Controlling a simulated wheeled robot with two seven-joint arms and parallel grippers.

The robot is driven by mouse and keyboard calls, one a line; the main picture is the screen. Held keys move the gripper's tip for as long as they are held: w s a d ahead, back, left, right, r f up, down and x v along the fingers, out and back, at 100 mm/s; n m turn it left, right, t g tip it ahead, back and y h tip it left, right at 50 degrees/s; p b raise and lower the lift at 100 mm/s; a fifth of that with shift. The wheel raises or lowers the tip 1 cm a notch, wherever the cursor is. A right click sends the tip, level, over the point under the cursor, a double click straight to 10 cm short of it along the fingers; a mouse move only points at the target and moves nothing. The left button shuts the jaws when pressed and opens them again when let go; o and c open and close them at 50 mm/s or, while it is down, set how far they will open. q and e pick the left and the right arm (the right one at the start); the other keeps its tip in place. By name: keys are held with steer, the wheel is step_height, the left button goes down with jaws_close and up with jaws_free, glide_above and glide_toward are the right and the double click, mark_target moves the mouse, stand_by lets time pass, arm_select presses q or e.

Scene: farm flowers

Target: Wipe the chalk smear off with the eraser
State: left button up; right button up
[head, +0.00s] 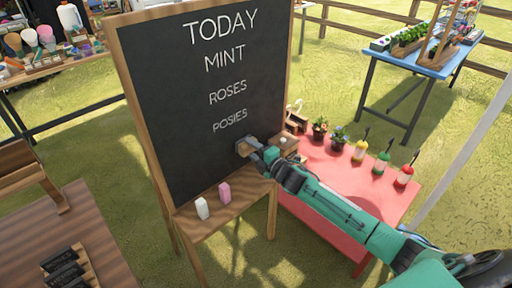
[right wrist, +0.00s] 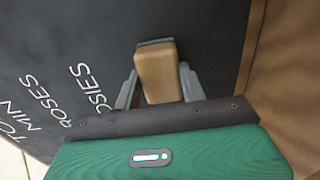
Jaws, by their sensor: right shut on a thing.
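The chalkboard (head: 170,125) stands in a wooden frame with TODAY, MINT, ROSES and POSIES in white. My right gripper (head: 250,146) is at the board's lower right, below and right of POSIES. It is shut on the eraser (head: 242,148), a wooden block with a dark pad. In the right wrist view the eraser (right wrist: 158,77) sits between the fingers, its dark pad side toward the board; whether it touches cannot be told. I see no clear chalk smear; the patch behind the eraser is hidden. My left gripper is not in view.
A red table (head: 330,195) with potted flowers and several bottles lies under my right arm. A brown table (head: 110,245) is at the lower left.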

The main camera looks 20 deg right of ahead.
steer(key=shift+s+a+r+p, duration=0.15)
steer(key=shift+s+a, duration=0.4)
steer(key=shift+a, duration=1)
steer(key=shift+s+a+f+p, duration=0.1)
steer(key=shift+s+a+p, duration=0.35)
steer(key=shift+a, duration=1.1)
steer(key=shift+s+a+r+p, duration=0.1)
steer(key=shift+s+a, duration=0.55)
steer(key=shift+a, duration=0.9)
steer(key=shift+s+d, duration=0.2)
steer(key=shift+s, duration=0.3)
steer(key=shift+p+v, duration=0.6)
steer(key=shift+v, duration=1.9)
steer(key=shift+p+v, duration=0.3)
steer(key=shift+v, duration=1.2)
